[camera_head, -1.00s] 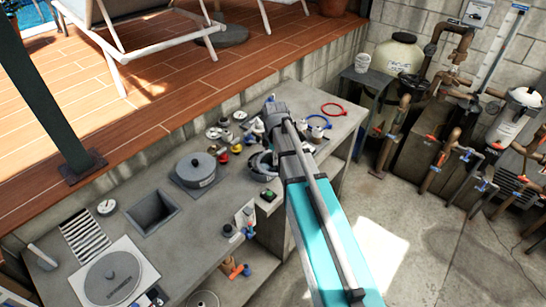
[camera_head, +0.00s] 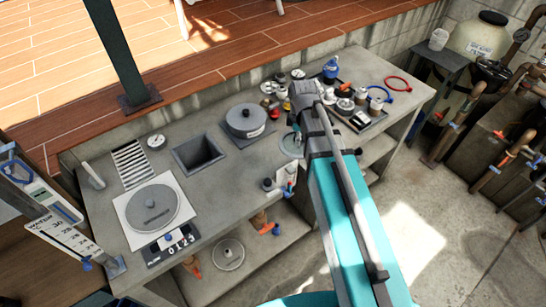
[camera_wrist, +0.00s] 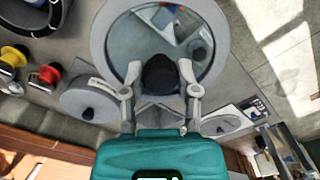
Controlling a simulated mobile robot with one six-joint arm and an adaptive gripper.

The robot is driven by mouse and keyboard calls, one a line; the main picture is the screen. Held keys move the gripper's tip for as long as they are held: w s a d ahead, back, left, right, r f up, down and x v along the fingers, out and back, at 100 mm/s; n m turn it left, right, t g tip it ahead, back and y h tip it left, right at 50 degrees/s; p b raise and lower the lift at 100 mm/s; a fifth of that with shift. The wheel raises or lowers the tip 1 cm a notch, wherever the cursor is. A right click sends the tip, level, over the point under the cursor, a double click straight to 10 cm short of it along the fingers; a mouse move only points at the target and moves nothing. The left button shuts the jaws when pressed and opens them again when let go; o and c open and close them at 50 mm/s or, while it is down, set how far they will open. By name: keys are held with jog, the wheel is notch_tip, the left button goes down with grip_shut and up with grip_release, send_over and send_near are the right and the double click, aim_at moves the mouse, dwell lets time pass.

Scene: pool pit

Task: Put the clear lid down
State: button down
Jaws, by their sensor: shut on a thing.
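The clear lid (camera_wrist: 210,45) is a round see-through disc with a grey rim and a black knob (camera_wrist: 160,72). My gripper (camera_wrist: 160,84) is shut on the knob, one finger on each side, in the wrist view. In the head view, part of the lid (camera_head: 291,144) shows beside the end of my arm, over the counter between the grey lidded pot and the parts tray. My arm hides most of the gripper there. The gap between lid and counter cannot be judged.
The grey lidded pot (camera_head: 246,121) stands left of my gripper. Farther left are a square recess (camera_head: 198,154), a slatted vent (camera_head: 133,164) and a round plate (camera_head: 152,209) on a white square. A tray (camera_head: 377,128) of parts lies right. Bare counter (camera_head: 222,190) lies in front of the recess.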

aim_at(282, 151)
jog(key=s+a+f+b, duration=0.1)
jog(key=s+a+f, duration=0.1)
jog(key=s+a, duration=0.2)
jog(key=shift+a+f+b, duration=0.2)
jog(key=shift+a+b, duration=0.2)
jog(key=shift+a, duration=0.3)
jog(key=shift+w, duration=0.1)
jog(key=w+a+f+b, duration=0.1)
jog(key=w+f+b, duration=0.1)
jog(key=w+f, duration=0.1)
jog(key=w+a+f+b, duration=0.1)
jog(key=w+f+b, duration=0.1)
jog(key=w, duration=0.3)
jog(key=w+a+f+b, duration=0.1)
jog(key=w+f+b, duration=0.2)
jog(key=w+b, duration=0.1)
jog(key=shift+f, duration=0.3)
jog(key=shift+w+f+b, duration=0.25)
jog(key=shift+w+b, duration=0.05)
jog(key=shift+b, duration=0.25)
jog(key=shift+w+a+f+b, duration=0.15)
jog(key=shift+w+f+b, duration=0.35)
jog(key=shift+f+b, duration=0.2)
jog(key=shift+s+f+b, duration=0.1)
jog(key=shift+f+b, duration=1.2)
